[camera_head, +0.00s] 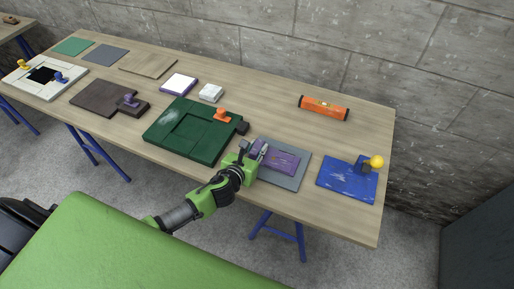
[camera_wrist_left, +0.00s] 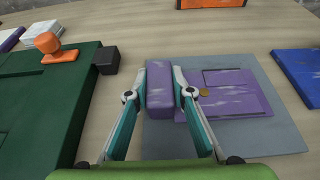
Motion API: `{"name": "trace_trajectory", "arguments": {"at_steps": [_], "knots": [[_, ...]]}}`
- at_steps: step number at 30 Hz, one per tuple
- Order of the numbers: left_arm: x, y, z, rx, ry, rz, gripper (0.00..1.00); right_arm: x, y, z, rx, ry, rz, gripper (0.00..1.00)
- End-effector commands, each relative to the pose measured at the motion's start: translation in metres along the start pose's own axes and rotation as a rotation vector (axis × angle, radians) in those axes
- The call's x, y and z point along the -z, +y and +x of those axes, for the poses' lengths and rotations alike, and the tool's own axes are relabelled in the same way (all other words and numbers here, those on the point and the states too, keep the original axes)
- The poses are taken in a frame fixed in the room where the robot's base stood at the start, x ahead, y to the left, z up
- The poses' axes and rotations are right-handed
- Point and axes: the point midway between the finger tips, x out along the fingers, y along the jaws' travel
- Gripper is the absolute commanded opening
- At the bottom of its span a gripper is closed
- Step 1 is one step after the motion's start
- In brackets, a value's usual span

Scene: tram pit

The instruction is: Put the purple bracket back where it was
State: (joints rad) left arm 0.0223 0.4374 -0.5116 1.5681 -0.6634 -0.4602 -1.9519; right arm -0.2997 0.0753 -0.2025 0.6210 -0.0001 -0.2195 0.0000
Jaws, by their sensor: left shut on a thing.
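My left gripper (camera_head: 247,158) is shut on a purple block (camera_head: 259,148), over the left edge of a grey mat (camera_head: 297,181). In the left wrist view, the block (camera_wrist_left: 160,88) sits between the two fingertips (camera_wrist_left: 161,95), with worn pale marks on top. I take it for the purple bracket. A flat purple plate (camera_head: 283,162) with a stepped outline lies on the mat, just right of the block. It also shows in the left wrist view (camera_wrist_left: 236,82). I cannot tell whether block and plate are joined, or whether the block touches the mat. My right gripper is out of view.
A green board (camera_head: 181,139) with an orange knob (camera_head: 221,114) and dark block (camera_head: 242,128) lies close left. A blue plate (camera_head: 345,184) with a yellow ball (camera_head: 376,162) lies right. An orange level (camera_head: 323,107) lies behind. Bare wood lies between them.

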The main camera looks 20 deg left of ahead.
Motion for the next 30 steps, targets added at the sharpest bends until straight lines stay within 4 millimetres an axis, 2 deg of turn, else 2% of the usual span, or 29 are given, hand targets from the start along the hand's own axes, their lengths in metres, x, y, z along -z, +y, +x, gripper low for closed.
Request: {"name": "trace_trajectory", "arguments": {"at_steps": [6, 7, 8, 22, 26, 30], "knots": [[0.003, 0.000, 0.002, 0.000, -0.001, 0.000, 0.00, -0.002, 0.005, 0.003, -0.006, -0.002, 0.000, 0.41], [0.003, 0.000, 0.001, 0.000, 0.000, 0.000, 0.29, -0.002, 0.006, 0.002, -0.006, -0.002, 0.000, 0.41], [0.002, 0.000, 0.001, 0.000, 0.000, 0.000, 0.37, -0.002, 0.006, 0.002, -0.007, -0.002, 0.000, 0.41], [0.000, 0.001, -0.004, -0.001, 0.001, 0.002, 0.39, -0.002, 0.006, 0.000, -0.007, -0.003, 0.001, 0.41], [0.001, 0.000, -0.020, 0.000, 0.001, 0.002, 0.39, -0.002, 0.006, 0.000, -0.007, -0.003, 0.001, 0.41], [0.002, 0.001, -0.047, 0.000, 0.002, 0.003, 0.39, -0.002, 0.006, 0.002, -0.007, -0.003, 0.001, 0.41]]}}
